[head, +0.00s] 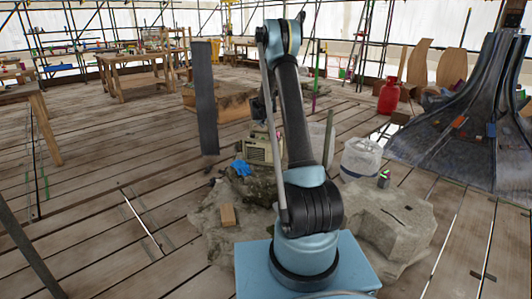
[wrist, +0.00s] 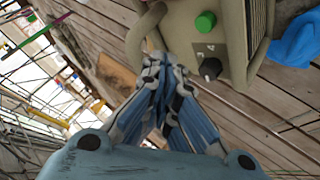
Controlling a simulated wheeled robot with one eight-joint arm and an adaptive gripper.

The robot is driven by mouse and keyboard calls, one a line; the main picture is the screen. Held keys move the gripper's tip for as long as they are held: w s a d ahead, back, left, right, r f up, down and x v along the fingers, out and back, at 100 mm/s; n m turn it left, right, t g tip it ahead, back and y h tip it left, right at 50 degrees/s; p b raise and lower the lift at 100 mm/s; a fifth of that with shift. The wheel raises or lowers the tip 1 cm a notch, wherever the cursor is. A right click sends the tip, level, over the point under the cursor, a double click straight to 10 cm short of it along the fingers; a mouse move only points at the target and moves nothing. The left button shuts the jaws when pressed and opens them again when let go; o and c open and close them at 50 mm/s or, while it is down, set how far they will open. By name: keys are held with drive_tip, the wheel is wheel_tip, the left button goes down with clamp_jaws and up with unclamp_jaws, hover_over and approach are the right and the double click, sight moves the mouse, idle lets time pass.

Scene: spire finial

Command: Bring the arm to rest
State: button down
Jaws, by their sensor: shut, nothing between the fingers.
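My gripper (wrist: 163,64) shows in the wrist view with its blue and grey fingers drawn together and nothing between them. Its fingertips appear close to the frame of a beige machine with a green knob (wrist: 205,22); I cannot tell whether they touch. In the head view my arm rises from its blue base in the middle and folds over at the top. The gripper is mostly hidden behind the arm there.
A blue glove or cloth (head: 241,167) lies by the machine. A red gas cylinder (head: 389,95) and dark spire (head: 470,125) stand right. Plank floor at left is mostly free.

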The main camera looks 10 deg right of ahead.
drive_tip(key=s+d+r+m+g, duration=0.1)
drive_tip(key=s+r, duration=0.4)
drive_tip(key=s, duration=0.6)
drive_tip(key=s+r+m+g, duration=0.1)
drive_tip(key=s+r, duration=0.5)
drive_tip(key=s, duration=0.6)
drive_tip(key=s+d+r+m+g, duration=0.1)
drive_tip(key=s+r, duration=0.4)
drive_tip(key=s, duration=0.6)
drive_tip(key=s+f+m+g, duration=0.1)
drive_tip(key=s+f, duration=0.2)
drive_tip(key=s, duration=0.9)
drive_tip(key=s+f+m+g+y, duration=0.1)
drive_tip(key=s+f, duration=0.2)
drive_tip(key=s, duration=1)
drive_tip(key=s+a+f+m+g+y, duration=0.1)
drive_tip(key=s+f, duration=0.3)
drive_tip(key=s, duration=0.9)
drive_tip(key=shift+s+g, duration=0.15)
drive_tip(key=shift+g, duration=0.25)
drive_tip(key=shift+a, duration=0.1)
